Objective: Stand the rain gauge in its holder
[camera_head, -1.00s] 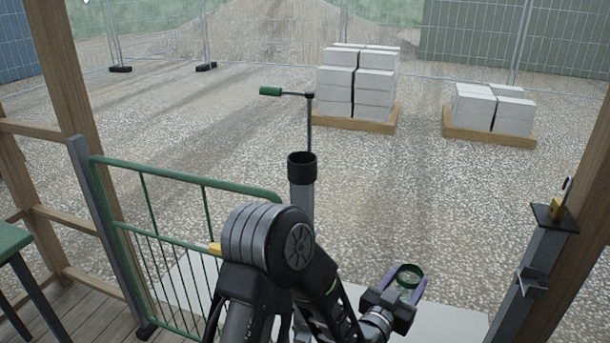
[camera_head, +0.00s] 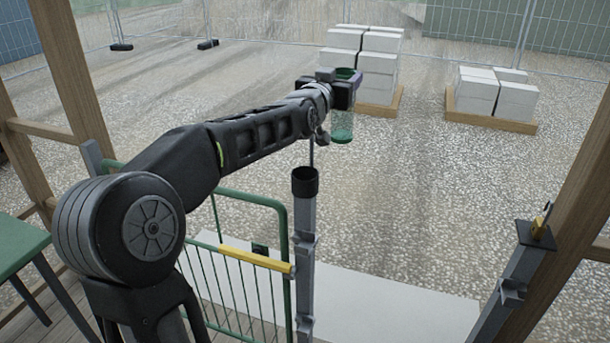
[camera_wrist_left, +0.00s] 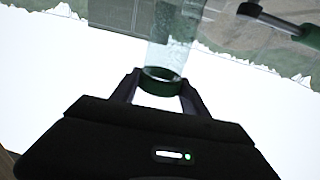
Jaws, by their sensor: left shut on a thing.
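The rain gauge (camera_head: 342,126) is a clear tube with a green rim and a green lower end. My left gripper (camera_head: 347,88) is shut on it near the rim and holds it roughly upright in the air. In the left wrist view the gauge (camera_wrist_left: 172,45) is between the fingers (camera_wrist_left: 160,88), its green rim nearest. The holder looks to be the black cup (camera_head: 305,181) on top of the grey gate post. Its mouth faces up and looks empty. In the head view the gauge hangs above and right of the cup, apart from it. My right gripper is not in view.
A green gate (camera_head: 285,215) with a yellow bar (camera_head: 257,260) stands left of the cup's post. A thin rod (camera_head: 312,155) rises behind the cup; a green-handled rod (camera_wrist_left: 285,25) shows in the wrist view. Another post (camera_head: 525,270) bears a padlock (camera_head: 541,228). Block pallets stand beyond.

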